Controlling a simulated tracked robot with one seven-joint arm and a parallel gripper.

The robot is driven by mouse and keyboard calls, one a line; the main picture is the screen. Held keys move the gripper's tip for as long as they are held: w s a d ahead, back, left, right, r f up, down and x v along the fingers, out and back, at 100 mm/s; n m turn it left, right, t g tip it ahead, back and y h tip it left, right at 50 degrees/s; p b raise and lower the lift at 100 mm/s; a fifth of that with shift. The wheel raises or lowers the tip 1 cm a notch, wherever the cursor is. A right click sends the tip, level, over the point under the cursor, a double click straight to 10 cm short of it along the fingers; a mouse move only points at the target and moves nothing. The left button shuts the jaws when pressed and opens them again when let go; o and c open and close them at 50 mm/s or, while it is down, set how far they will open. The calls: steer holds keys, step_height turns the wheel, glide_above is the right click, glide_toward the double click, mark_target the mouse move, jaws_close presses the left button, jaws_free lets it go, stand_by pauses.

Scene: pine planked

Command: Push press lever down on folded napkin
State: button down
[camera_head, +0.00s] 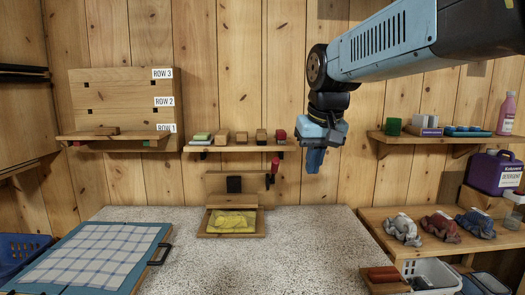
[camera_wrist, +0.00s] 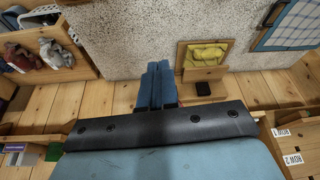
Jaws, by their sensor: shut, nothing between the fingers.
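The wooden press (camera_head: 234,200) stands at the back of the speckled counter, with a black block (camera_head: 234,184) on its upright. A yellow folded napkin (camera_head: 231,221) lies on its base in front of the block. The press lever (camera_head: 274,166) has a red handle and points up at the press's right side. My gripper (camera_head: 315,160) is shut and empty, fingers down, to the right of the lever and apart from it. In the wrist view my blue fingers (camera_wrist: 156,85) are beside the press, with the napkin (camera_wrist: 206,54) visible; the lever cannot be made out there.
A shelf (camera_head: 240,147) with small blocks hangs behind the press. A checked cloth (camera_head: 90,255) lies on a blue board at left. A right-hand bench (camera_head: 440,250) holds crumpled cloths, below a shelf (camera_head: 440,137). The counter (camera_head: 310,240) is clear in the middle.

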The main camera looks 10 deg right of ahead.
steer(key=w+r+g, duration=0.1)
steer(key=w+r, duration=0.2)
steer(key=w, duration=0.5)
steer(key=w+r+g, duration=0.1)
steer(key=w+r, duration=0.2)
steer(key=w, duration=0.6)
steer(key=m+g, duration=0.2)
glide_toward(276, 149)
steer(key=s, duration=0.3)
steer(key=shift+a+r+y, duration=0.1)
steer(key=shift+r+y, duration=0.25)
steer(key=shift+y, duration=0.05)
steer(key=f, duration=1)
steer(key=shift+a, duration=0.35)
